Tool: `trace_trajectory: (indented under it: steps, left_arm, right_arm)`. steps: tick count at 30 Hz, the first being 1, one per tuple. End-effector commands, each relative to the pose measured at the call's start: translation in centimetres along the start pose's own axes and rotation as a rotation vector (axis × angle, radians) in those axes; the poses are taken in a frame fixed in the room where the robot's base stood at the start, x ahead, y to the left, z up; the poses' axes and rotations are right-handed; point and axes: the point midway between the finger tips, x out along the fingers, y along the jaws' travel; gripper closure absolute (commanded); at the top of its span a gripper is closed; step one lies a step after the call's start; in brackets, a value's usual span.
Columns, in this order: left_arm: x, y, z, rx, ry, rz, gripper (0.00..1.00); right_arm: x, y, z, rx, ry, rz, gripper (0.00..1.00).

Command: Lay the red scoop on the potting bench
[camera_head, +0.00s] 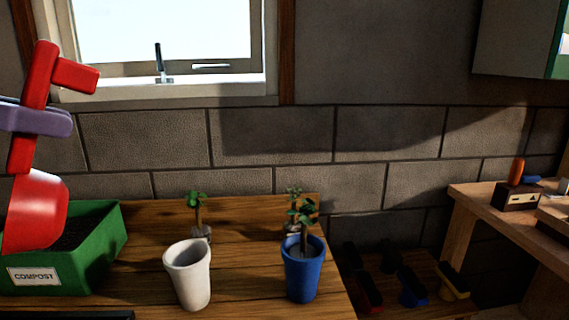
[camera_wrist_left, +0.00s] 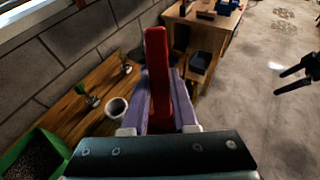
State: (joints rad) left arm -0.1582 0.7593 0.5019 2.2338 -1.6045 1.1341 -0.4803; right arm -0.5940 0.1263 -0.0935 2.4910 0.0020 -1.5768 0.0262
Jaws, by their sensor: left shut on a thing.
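My left gripper (camera_head: 35,118), with purple fingers, is shut on the red scoop (camera_head: 36,212) at the left of the head view. The scoop is held in the air, its crosspiece up and its broad bowl down, in front of the green compost box. In the left wrist view the red handle of the scoop (camera_wrist_left: 157,75) stands between the purple fingers (camera_wrist_left: 172,110). The wooden potting bench (camera_head: 243,270) lies below the window and also shows in the left wrist view (camera_wrist_left: 75,113).
The green compost box (camera_head: 95,255) stands at the bench's left. A white pot (camera_head: 188,275) and a blue pot with a plant (camera_head: 302,272) stand toward the front, seedlings (camera_head: 197,212) behind. Bare wood shows between the pots. Another wooden table (camera_head: 480,205) is at right.

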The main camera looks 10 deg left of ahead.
Motion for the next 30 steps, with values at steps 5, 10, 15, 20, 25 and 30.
trace_trajectory:
  steps: [5,10,15,20,25,30]
  left_arm:
    - [0.2,-4.8,0.9,0.051,-0.004,-0.126,1.00]
    - [-0.1,-8.2,1.6,0.088,-0.003,-0.218,1.00]
    - [-1.1,-7.8,3.9,0.083,-0.001,-0.210,1.00]
    - [-2.0,-7.8,6.3,0.082,-0.001,-0.209,1.00]
    - [-3.6,-7.7,10.2,0.081,-0.002,-0.209,1.00]
    - [-5.6,-7.7,15.2,0.081,-0.002,-0.208,1.00]
  right_arm:
    - [0.1,-0.6,-0.1,-0.022,0.000,-0.013,0.00]
    - [-0.1,-1.0,-0.3,-0.039,0.000,-0.022,0.00]
    - [-2.8,-0.8,-1.2,-0.038,0.000,-0.021,0.00]
    - [-5.6,-0.7,-2.1,-0.038,0.000,-0.021,0.00]
    - [-10.0,-0.5,-3.5,-0.038,0.000,-0.020,0.00]
    - [-15.8,-0.2,-5.3,-0.038,0.000,-0.020,0.00]
